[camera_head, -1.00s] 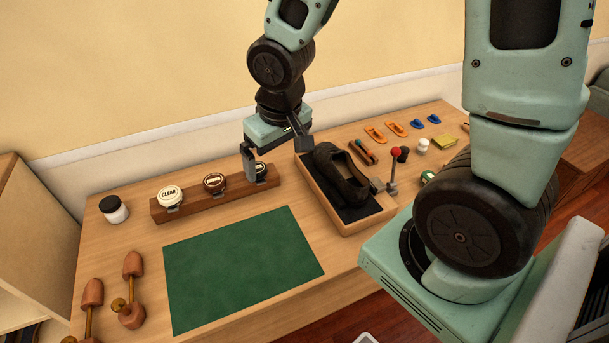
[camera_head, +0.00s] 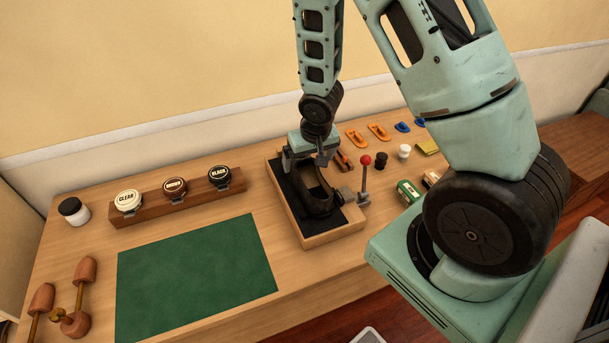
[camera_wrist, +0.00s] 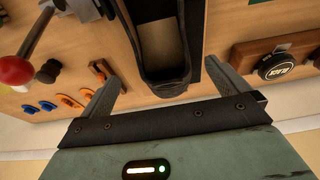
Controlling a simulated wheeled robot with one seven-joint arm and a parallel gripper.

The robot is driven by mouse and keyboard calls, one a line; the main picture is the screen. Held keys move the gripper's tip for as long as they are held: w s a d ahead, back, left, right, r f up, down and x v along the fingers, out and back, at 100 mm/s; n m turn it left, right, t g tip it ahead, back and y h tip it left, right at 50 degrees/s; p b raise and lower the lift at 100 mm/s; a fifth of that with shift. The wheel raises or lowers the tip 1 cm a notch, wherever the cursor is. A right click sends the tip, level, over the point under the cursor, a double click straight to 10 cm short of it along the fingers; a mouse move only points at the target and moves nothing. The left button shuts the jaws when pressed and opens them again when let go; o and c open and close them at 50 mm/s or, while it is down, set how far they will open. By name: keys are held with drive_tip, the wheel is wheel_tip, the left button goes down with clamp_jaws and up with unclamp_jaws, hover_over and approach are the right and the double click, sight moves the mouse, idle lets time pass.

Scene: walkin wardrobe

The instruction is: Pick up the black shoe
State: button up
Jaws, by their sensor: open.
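The black shoe (camera_head: 319,198) lies in a wooden tray with a dark lining (camera_head: 338,231) on the bench. My gripper (camera_head: 307,170) is over the far end of the shoe, pointing down, with its fingers apart. In the wrist view the shoe (camera_wrist: 168,82) shows its open top and pale insole between the two fingers of my gripper (camera_wrist: 170,90). The fingers are on either side of it and no clear contact shows. Part of the shoe is hidden behind my gripper in the head view.
A red-knobbed lever (camera_head: 365,180) stands at the tray's right edge. A wooden rack (camera_head: 152,211) with several polish tins is to the left. A green mat (camera_head: 195,275) lies in front of it. Small jars, orange and blue pieces, and boxes lie to the right.

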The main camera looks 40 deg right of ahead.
sight(304, 174)
drive_tip(key=shift+a+p+x, duration=0.15)
drive_tip(key=shift+p+x, duration=0.2)
drive_tip(key=shift+x, duration=1.15)
drive_tip(key=shift+a+p+x, duration=0.15)
drive_tip(key=shift+p+x, duration=0.2)
drive_tip(key=shift+x, duration=1.1)
drive_tip(key=shift+w, duration=0.15)
drive_tip(key=c, duration=1.2)
drive_tip(key=shift+o, duration=0.2)
drive_tip(key=shift+r, duration=0.1)
